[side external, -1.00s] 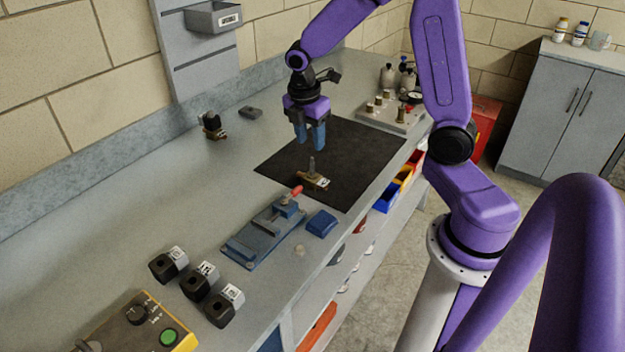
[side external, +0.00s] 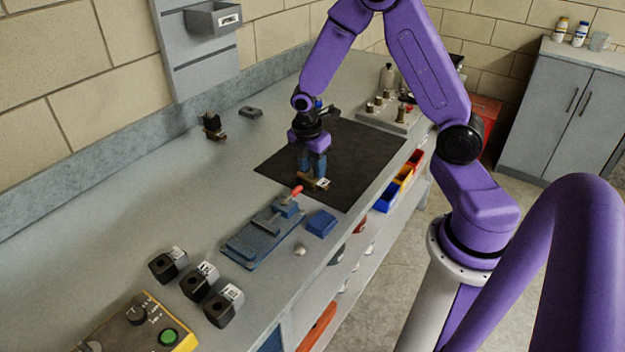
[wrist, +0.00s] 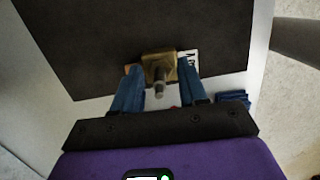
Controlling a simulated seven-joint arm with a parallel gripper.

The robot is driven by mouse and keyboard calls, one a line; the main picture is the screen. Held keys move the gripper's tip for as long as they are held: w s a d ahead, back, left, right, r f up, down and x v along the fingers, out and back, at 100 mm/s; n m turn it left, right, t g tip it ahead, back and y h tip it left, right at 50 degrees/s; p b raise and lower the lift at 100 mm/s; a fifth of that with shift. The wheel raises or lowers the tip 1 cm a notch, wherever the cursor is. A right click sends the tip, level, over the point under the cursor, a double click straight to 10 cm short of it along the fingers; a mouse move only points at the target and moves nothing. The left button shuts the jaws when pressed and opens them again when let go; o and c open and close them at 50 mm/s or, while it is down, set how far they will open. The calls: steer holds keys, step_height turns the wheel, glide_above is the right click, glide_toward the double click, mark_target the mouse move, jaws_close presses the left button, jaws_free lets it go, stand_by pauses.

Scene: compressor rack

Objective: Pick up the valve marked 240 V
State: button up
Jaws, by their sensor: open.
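A brass valve body (side external: 316,184) with an upright grey stem sits on the black mat (side external: 350,150). In the wrist view the valve (wrist: 159,66) shows a white label (wrist: 192,57) at its right side, with dark marks I cannot read. My gripper (side external: 313,172) is open and lowered over it. In the wrist view the blue fingers of my gripper (wrist: 158,78) stand on either side of the valve's stem. Whether they touch it I cannot tell. Another small valve with a black top (side external: 212,126) stands at the back left; no marking is readable on it.
Three black coils (side external: 199,281) with white labels stand at the front left, by a yellow control box (side external: 140,325). A blue fixture with a red handle (side external: 262,235) and a blue block (side external: 321,222) lie before the mat. A fittings plate (side external: 390,113) is behind it.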

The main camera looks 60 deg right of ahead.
jaws_close()
stand_by(0.3)
